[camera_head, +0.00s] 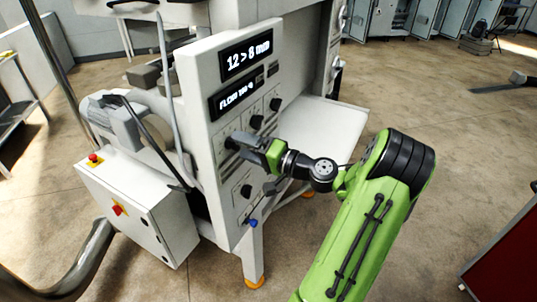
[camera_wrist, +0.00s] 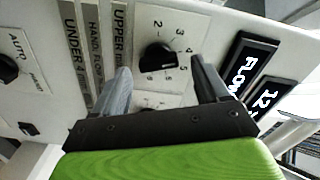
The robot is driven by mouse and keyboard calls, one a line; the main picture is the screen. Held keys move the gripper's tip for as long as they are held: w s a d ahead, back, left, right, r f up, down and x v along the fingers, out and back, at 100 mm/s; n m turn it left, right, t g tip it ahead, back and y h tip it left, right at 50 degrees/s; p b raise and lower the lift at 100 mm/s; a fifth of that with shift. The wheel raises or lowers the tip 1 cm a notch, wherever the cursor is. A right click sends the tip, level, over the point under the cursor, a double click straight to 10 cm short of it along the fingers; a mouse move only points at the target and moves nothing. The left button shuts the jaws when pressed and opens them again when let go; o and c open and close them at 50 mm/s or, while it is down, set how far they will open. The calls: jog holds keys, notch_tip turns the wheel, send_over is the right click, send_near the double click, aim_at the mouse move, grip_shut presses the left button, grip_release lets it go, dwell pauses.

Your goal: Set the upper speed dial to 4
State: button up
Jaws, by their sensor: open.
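The upper speed dial (camera_wrist: 158,57) is a black knob on a white plate printed with numbers, 2 to 5 among them, beside a strip lettered "UPPER". My gripper (camera_wrist: 161,66) is open, with one finger on each side of the dial in the wrist view. I cannot tell whether the fingers touch it. In the head view my gripper (camera_head: 240,141) is at the front of the control panel (camera_head: 215,170), and its fingers largely hide the knob there. Which number the dial points at is not clear.
Other black knobs (camera_head: 257,122) sit close by on the panel. The AUTO knob (camera_wrist: 8,69) is at the left of the wrist view. Displays (camera_head: 246,55) are above. A blue knob (camera_head: 252,223) is low on the panel. A white shelf (camera_head: 325,130) extends behind my arm.

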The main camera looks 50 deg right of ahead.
jog(key=s+d, duration=0.2)
jog(key=s, duration=1.1)
jog(key=shift+s+d+b, duration=0.15)
jog(key=shift+d+b, duration=0.1)
jog(key=shift+b, duration=0.1)
